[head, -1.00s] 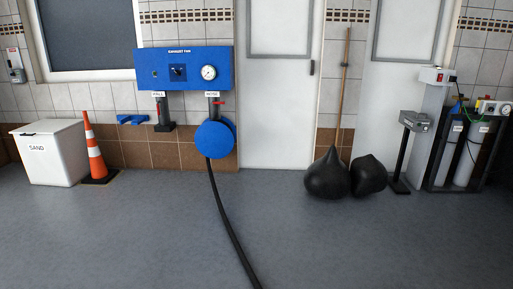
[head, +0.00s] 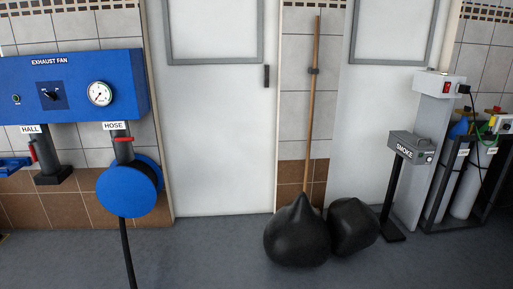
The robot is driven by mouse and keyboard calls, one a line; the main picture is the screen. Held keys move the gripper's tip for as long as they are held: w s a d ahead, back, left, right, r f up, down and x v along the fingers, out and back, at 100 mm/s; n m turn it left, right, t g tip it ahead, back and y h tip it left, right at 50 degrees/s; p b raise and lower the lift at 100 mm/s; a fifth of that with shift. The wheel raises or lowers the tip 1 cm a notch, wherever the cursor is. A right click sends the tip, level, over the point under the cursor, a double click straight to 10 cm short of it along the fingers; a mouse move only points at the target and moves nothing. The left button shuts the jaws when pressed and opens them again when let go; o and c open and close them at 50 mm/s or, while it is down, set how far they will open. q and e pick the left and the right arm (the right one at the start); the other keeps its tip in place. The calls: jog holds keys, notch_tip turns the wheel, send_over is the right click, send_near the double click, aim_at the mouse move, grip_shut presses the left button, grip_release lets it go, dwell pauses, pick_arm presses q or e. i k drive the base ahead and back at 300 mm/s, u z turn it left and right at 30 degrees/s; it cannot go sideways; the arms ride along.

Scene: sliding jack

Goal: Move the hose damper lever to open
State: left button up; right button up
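The blue exhaust fan box (head: 75,88) hangs on the tiled wall at the left, with a knob and a round gauge on its front. Below it, a dark pipe labelled HOSE (head: 124,149) runs down to a blue round hose reel (head: 130,190). A small red hose damper lever (head: 122,139) sits across this pipe, roughly level. The HALL pipe (head: 47,155) to its left has its own red lever (head: 33,152), which looks steeper. Neither of my grippers is in view.
A black hose (head: 128,250) hangs from the reel to the floor. Two black sacks (head: 297,232) and a broom handle (head: 312,110) stand right of the white door (head: 218,120). A SMOKE box on a stand (head: 410,147) and gas cylinders (head: 466,190) are farther right.

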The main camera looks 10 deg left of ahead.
aim_at(115, 139)
jog(key=u, duration=0.35)
jog(key=i, duration=2.75)
jog(key=u, duration=1.45)
jog(key=i, duration=1.35)
jog(key=u, duration=0.4)
